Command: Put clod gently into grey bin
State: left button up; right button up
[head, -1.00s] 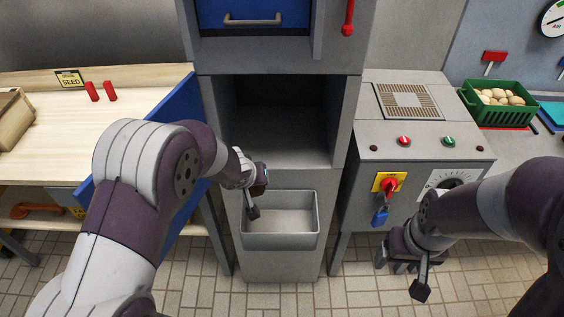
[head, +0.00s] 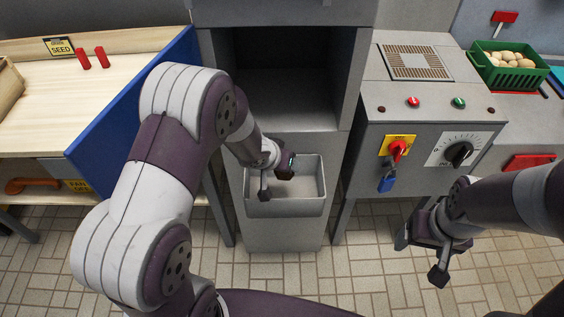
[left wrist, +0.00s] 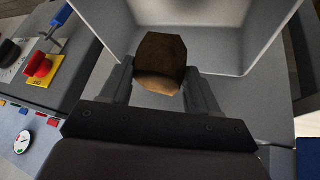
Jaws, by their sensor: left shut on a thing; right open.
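The clod (left wrist: 161,62) is a brown, angular lump held between the fingers of my left gripper (left wrist: 160,85) in the left wrist view. In the head view the left gripper (head: 286,168) is over the grey bin (head: 257,208), with the dark clod (head: 284,175) at its tip. The bin's pale inside and wall also show behind the clod in the left wrist view (left wrist: 225,35). I cannot tell the exact height of the clod above the bin floor. My right gripper (head: 415,236) is open and empty, low at the right over the tiled floor.
The bin hangs on the front of a grey machine below a dark opening (head: 285,80). At right is a control panel with a red switch (head: 399,149) and a green crate (head: 512,78) of potatoes. A wooden bench (head: 90,110) with a blue side panel stands at left.

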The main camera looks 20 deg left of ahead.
pick_arm(q)
jog(key=o, duration=1.2)
jog(key=shift+o, duration=0.2)
jog(key=p+v, duration=0.6)
jog(key=v, duration=0.6)
jog(key=shift+s+r, duration=0.2)
jog(key=shift+r, duration=0.05)
jog(key=s+a+r+g+y+p, duration=0.1)
jog(key=s+r+g, duration=0.3)
jog(key=s, duration=0.8)
jog(key=shift+a+r+g+y, duration=0.4)
jog(key=shift+a+r+y, duration=0.05)
jog(key=shift+y, duration=0.05)
